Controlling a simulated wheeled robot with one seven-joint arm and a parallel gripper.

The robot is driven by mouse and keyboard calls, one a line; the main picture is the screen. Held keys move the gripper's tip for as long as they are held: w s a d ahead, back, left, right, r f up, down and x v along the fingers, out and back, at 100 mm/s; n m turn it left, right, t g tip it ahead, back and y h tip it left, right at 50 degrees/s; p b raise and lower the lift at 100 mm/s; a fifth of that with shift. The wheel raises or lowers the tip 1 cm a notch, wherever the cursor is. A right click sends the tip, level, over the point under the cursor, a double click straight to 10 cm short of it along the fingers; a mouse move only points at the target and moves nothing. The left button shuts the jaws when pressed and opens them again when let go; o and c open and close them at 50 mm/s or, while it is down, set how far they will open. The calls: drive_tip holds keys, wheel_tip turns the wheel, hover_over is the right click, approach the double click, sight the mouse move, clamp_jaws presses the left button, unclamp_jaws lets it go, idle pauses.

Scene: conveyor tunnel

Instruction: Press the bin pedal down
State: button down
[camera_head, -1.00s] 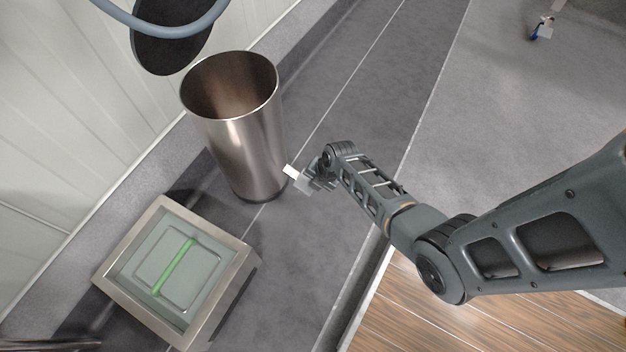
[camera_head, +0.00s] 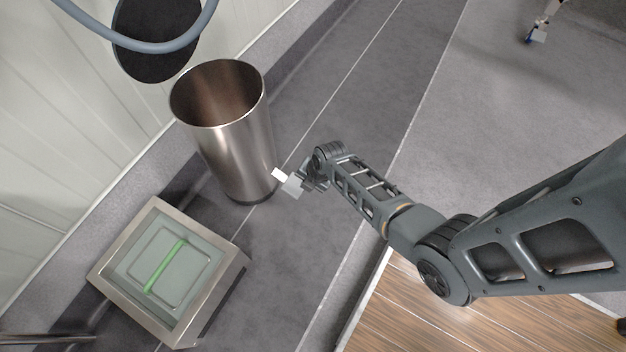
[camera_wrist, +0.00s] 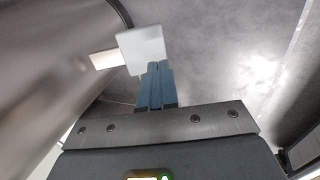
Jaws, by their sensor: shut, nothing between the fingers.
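The metal bin (camera_head: 237,150) stands upright against the wall, its top open and a dark round lid (camera_head: 158,40) raised behind it. A pale pedal (camera_head: 279,174) appears low on the bin's right side. In the wrist view, the pedal's light pad (camera_wrist: 142,46) and bar lie just beyond my fingertips, with the bin's metal wall (camera_wrist: 45,75) on the left. My gripper (camera_wrist: 156,68) is shut and empty, its blue fingers overlapping the pad's lower edge. I cannot tell whether they touch. In the head view, my gripper (camera_head: 303,184) is beside the pedal.
A metal-framed box (camera_head: 215,300) with a green bar on its glassy top stands left of my arm, in front of the bin. A blue-grey tube (camera_head: 150,46) curves past the lid. The grey floor right of the bin is mostly clear. Wooden flooring (camera_head: 400,315) lies below my arm.

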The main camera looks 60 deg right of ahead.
drive_tip(key=p+v, duration=0.3)
drive_tip(key=v, duration=0.6)
drive_tip(key=shift+s+p, duration=0.35)
drive_tip(key=shift+s, duration=0.05)
